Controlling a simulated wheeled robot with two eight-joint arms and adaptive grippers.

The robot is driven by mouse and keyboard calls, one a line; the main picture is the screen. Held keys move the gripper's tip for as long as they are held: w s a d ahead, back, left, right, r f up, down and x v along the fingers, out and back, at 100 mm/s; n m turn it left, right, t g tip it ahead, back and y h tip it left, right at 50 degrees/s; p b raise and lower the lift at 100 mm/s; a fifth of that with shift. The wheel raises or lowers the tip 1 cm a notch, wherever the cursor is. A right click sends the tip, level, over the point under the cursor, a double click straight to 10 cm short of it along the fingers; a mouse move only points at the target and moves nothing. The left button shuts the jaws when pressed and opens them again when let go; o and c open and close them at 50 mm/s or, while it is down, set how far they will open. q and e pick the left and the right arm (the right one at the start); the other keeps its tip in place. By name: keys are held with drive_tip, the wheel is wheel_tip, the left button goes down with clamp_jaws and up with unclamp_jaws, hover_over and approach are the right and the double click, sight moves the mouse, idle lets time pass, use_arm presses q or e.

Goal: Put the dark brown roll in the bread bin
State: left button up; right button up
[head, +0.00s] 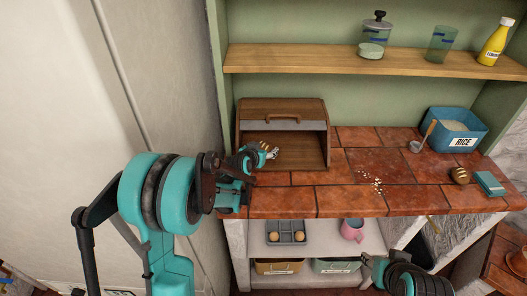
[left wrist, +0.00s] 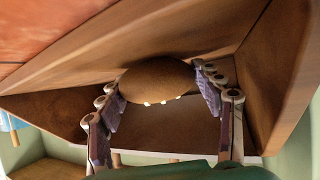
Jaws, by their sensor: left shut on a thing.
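The wooden bread bin (head: 281,106) stands at the back left of the counter, its front open. My left gripper (head: 266,152) is at the left of its opening, shut on a brown roll (head: 264,145) with pale marks. In the left wrist view the roll (left wrist: 157,78) sits between the two fingers (left wrist: 160,100), with the bin's wooden walls (left wrist: 262,60) around it. I cannot tell whether the roll touches the bin floor. Another brown roll with pale stripes (head: 459,176) lies on the counter at the right. Part of my right arm shows at the bottom edge; its jaws are unclear.
Crumbs (head: 377,186) lie mid-counter. A blue rice box (head: 458,143), a ladle (head: 416,146) and a teal block (head: 489,184) are at the right. A wooden shelf (head: 330,60) with jars runs above.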

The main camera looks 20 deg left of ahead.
use_arm(q)
drive_tip(key=shift+r, duration=0.1)
drive_tip(key=shift+f, duration=0.2)
drive_tip(key=o, duration=1.1)
drive_tip(key=shift+o, duration=0.2)
drive_tip(key=shift+r, duration=0.1)
drive_tip(key=shift+r, duration=0.15)
drive_tip(key=s+d+r+g+p, duration=0.1)
drive_tip(key=s+r, duration=0.1)
drive_tip(key=s, duration=1)
drive_tip(key=s+d+r+g+p, duration=0.1)
drive_tip(key=s+r+g, duration=0.1)
drive_tip(key=s, duration=1)
drive_tip(key=s+d+r+g+p, duration=0.1)
drive_tip(key=s+r, duration=0.3)
drive_tip(key=s, duration=0.8)
drive_tip(key=shift+d+n+g+y, duration=0.25)
drive_tip(key=shift+n+g+y, duration=0.15)
drive_tip(key=shift+g, duration=0.3)
